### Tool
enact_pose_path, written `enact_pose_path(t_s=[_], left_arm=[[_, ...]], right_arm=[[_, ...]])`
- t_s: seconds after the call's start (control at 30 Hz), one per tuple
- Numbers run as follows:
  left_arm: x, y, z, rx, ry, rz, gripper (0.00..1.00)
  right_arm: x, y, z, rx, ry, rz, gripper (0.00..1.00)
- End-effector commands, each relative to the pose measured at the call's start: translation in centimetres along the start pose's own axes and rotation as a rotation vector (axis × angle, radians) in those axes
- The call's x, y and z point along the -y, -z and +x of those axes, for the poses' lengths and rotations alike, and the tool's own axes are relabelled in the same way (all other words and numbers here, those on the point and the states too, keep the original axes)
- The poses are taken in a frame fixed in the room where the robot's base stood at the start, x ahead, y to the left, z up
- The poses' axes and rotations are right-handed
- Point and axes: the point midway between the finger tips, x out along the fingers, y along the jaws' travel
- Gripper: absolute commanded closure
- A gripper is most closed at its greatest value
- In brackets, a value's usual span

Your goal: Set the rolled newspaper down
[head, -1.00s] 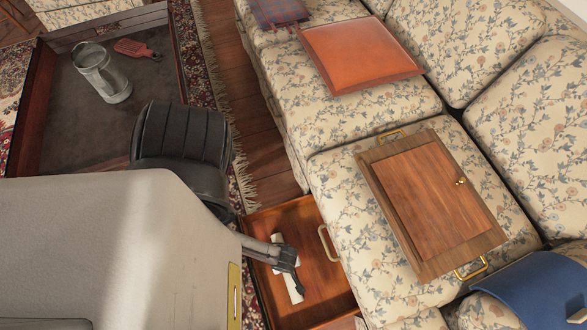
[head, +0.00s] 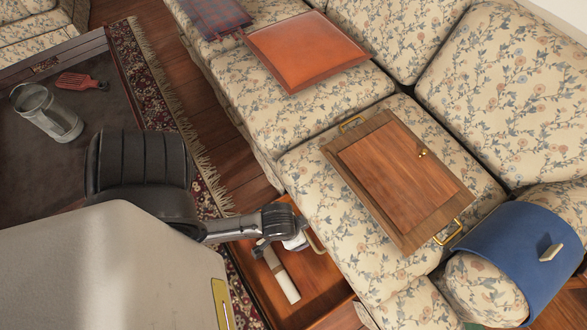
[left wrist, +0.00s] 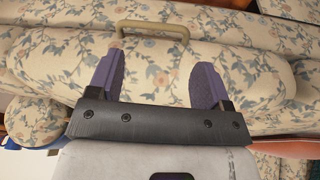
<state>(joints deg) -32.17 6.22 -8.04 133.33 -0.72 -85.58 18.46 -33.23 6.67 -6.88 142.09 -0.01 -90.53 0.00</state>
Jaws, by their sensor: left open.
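The rolled newspaper (head: 284,280) is a pale roll lying in the wooden tray (head: 318,298) low beside the sofa, at the bottom of the head view. Its upper end is close to my left gripper, which partly covers that area. My left gripper (head: 282,244) is open and empty above the tray, near the tray's handle. In the left wrist view the two fingers (left wrist: 157,78) stand wide apart with nothing between them. A tan handle (left wrist: 152,28) shows just beyond them. The newspaper does not show in that view. My right gripper is in neither view.
The floral sofa (head: 300,150) borders the tray on the right. On it lie a wooden panel with brass handles (head: 395,180), an orange cushion (head: 308,50) and a blue cover (head: 535,255).

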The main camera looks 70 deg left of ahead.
Motion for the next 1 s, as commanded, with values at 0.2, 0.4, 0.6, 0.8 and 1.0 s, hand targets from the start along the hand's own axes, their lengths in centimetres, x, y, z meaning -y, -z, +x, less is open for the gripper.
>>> enact_pose_path(t_s=[0.2,0.4,0.6,0.8,1.0], left_arm=[[0.5,0.8,-4.0,-0.040,-0.001,0.252,0.28],[0.5,0.9,-4.9,-0.048,0.000,0.318,0.28],[0.5,0.9,-4.9,-0.047,0.000,0.318,0.28],[0.5,1.1,-5.6,-0.048,0.000,0.317,0.28],[0.3,1.8,-8.4,-0.047,0.000,0.316,0.28]], right_arm=[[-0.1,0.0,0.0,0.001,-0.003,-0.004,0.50],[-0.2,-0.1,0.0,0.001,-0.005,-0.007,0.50],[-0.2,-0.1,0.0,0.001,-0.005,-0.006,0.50],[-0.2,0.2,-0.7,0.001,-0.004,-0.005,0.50],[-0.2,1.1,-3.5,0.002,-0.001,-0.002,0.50]])
